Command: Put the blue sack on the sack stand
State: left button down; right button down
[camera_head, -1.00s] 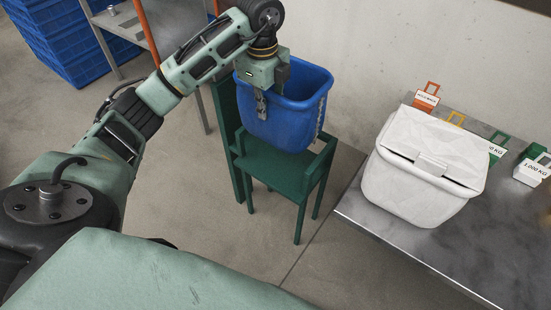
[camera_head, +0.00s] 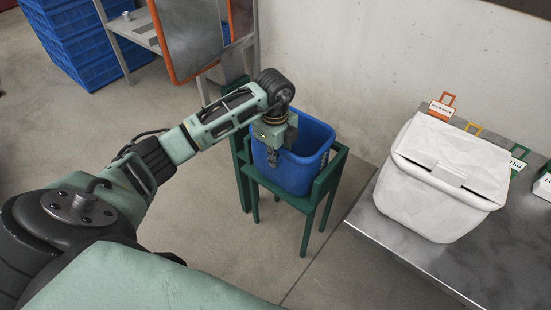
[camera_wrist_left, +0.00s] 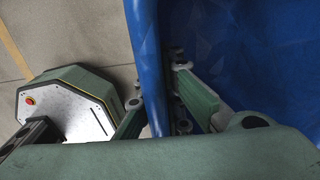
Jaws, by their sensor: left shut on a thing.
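The blue sack (camera_head: 305,172) is an open-topped, bucket-like bag. It sits low between the side rails of the green sack stand (camera_head: 333,172), a chair-like frame with thin legs. Whether its bottom rests fully on the seat is hidden. My left gripper (camera_head: 272,157) is shut on the near-left rim of the sack. In the left wrist view, the fingers are on either side of the blue sack wall (camera_wrist_left: 145,60). My right gripper is not in view.
A white lidded sack (camera_head: 440,185) stands on a metal table (camera_head: 405,250) at the right, with several labelled tags behind it. Blue crates (camera_head: 75,40) and a grey shelf with an orange-framed panel (camera_head: 195,40) are at the back left. Floor in front of the stand is clear.

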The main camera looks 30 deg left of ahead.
pick_arm(q)
jog(key=shift+f, duration=0.1)
jog(key=c, duration=1.9)
grip_release()
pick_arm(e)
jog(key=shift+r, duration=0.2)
